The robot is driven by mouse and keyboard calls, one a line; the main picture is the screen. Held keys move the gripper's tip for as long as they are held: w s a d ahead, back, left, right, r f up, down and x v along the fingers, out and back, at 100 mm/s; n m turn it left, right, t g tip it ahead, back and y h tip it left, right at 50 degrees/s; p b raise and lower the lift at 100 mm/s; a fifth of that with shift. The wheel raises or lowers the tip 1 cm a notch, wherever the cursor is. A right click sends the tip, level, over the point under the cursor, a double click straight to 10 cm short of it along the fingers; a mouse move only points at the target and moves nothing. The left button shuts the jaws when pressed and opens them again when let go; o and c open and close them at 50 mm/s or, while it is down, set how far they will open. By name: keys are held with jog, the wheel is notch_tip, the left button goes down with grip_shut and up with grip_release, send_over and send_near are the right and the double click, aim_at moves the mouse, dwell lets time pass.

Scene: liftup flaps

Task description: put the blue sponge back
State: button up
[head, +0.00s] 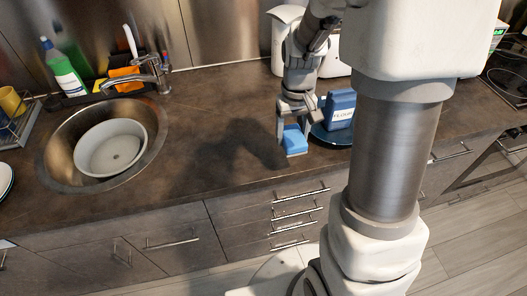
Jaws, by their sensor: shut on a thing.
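The blue sponge (294,141) is in the head view, near the middle of the dark countertop (205,148). My gripper (294,122) points down and is shut on the sponge. The sponge hangs below the fingers, at or just above the counter; I cannot tell whether it touches. At the back left, behind the sink, a dark caddy (77,98) holds a green bottle (65,72), an orange item (124,76) and a white-handled brush (130,42).
A round sink (51,160) with a white bowl (111,147) and a faucet (150,77) lies left. A blue flour box (341,108) on a dark blue plate (325,136) stands close right of my gripper. The counter between sink and sponge is clear.

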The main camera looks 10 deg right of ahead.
jog(key=shift+s+d, duration=0.2)
jog(key=shift+s, duration=0.1)
send_over(263, 147)
notch_tip(263, 147, down, 7)
jog(key=shift+r, duration=0.15)
jog(key=shift+f, duration=2)
jog(key=shift+f, duration=0.25)
jog(key=o, duration=1.2)
jog(key=shift+r, duration=0.15)
